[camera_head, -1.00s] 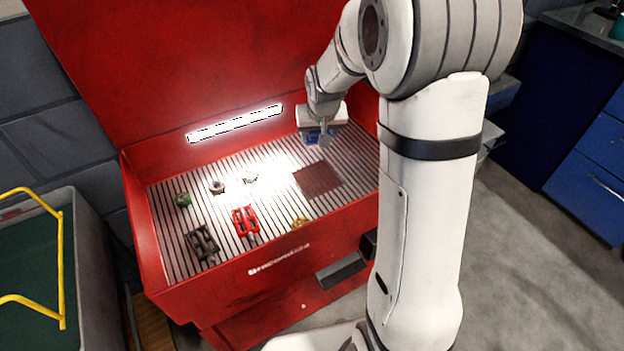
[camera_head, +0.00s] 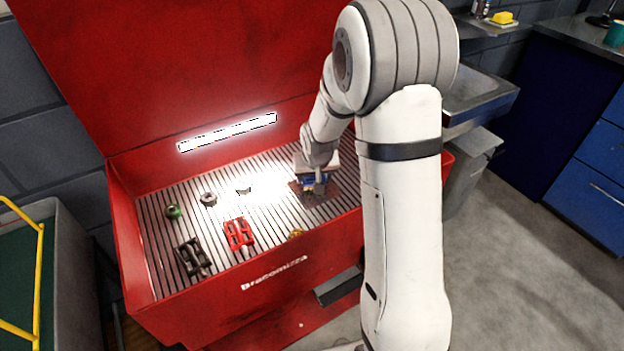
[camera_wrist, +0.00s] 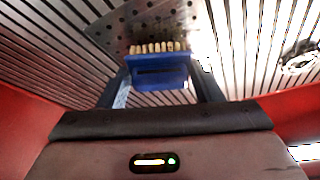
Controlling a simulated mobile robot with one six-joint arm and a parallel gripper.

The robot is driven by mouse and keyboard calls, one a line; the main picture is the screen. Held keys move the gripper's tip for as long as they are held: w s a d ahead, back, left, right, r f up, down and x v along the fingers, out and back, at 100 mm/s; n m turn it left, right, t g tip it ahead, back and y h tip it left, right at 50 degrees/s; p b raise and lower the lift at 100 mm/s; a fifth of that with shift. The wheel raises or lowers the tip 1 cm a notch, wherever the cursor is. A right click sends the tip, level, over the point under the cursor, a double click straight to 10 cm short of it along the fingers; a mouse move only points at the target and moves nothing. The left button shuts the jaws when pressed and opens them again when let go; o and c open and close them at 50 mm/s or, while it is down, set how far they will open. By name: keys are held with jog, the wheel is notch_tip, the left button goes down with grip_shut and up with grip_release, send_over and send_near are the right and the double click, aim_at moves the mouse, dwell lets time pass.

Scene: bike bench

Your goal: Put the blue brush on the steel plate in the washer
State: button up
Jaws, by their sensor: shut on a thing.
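The blue brush (camera_head: 309,181) with pale bristles is held in my gripper (camera_head: 317,184). In the wrist view the brush (camera_wrist: 158,72) sits between the two fingers, bristles facing the plate. The steel plate (camera_head: 314,200) lies on the slatted floor of the red washer (camera_head: 200,293) and looks brownish in the head view. In the wrist view the plate (camera_wrist: 140,24) is grey with holes, just beyond the bristles. The brush is above or very near the plate; I cannot tell whether they touch. My gripper hides part of the plate.
Left of the plate on the slats are a red pedal (camera_head: 239,233), a black pedal (camera_head: 193,257), a green part (camera_head: 173,211), a grey ring (camera_head: 208,198) and a small golden part (camera_head: 296,234). A lamp strip (camera_head: 228,132) glows on the washer's back.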

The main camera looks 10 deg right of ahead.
jog(key=shift+f, duration=0.45)
jog(key=shift+f, duration=0.25)
jog(key=o, duration=1.1)
jog(key=shift+r, duration=0.1)
jog(key=shift+c, duration=0.2)
